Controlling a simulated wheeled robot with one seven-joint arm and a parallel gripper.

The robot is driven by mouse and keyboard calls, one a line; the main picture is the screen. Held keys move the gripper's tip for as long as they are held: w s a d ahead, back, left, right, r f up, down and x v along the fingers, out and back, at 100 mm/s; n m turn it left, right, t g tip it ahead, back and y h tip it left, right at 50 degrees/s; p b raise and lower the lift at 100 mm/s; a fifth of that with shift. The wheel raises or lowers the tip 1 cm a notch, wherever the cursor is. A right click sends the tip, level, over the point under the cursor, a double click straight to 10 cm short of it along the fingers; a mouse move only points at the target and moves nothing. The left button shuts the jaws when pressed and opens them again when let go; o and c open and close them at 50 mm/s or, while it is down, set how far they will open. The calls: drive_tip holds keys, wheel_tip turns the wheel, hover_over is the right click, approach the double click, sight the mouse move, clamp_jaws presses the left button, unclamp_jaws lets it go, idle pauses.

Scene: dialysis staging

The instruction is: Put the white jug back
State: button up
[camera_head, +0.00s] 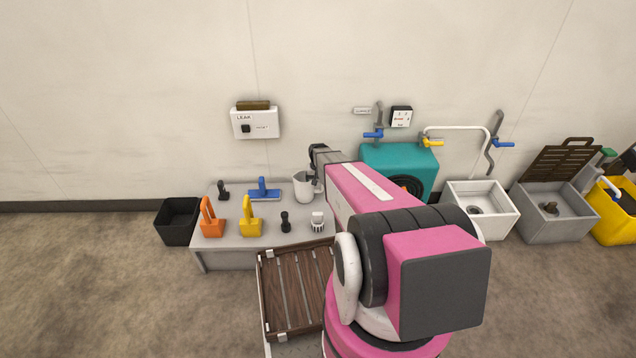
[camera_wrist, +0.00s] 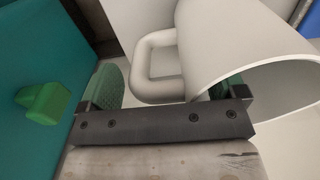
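The white jug (camera_head: 303,187) stands upright at the back right of the low grey table (camera_head: 262,224), beside the end of my arm. In the wrist view the jug (camera_wrist: 245,45) fills the upper right, its open rim toward the right. Its loop handle (camera_wrist: 157,68) lies between my green-padded fingers. My gripper (camera_wrist: 167,88) is open, with its fingers well apart. The left finger is clear of the handle; the right finger is partly hidden by the jug's wall. I cannot tell whether either finger touches it. In the head view the fingers are too small to judge.
Orange (camera_head: 211,218) and yellow (camera_head: 249,217) handled tools, a blue tool (camera_head: 263,191) and small dark items share the table. A black bin (camera_head: 177,220) stands left, a slatted wooden tray (camera_head: 296,290) in front. A teal machine (camera_head: 400,160) and white sink (camera_head: 482,207) stand right.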

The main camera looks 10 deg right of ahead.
wheel_tip(320, 180, up, 12)
drive_tip(key=shift+f, duration=0.1)
drive_tip(key=s+a+r, duration=0.2)
drive_tip(key=s+r, duration=0.2)
drive_tip(key=s, duration=0.4)
drive_tip(key=s+a+r+n, duration=0.1)
drive_tip(key=s+r, duration=0.3)
drive_tip(key=s, duration=0.5)
drive_tip(key=s+a+r+n, duration=0.1)
drive_tip(key=s+a+r, duration=0.2)
drive_tip(key=s, duration=0.6)
drive_tip(key=shift+a+r, duration=0.15)
drive_tip(key=shift+r, duration=0.75)
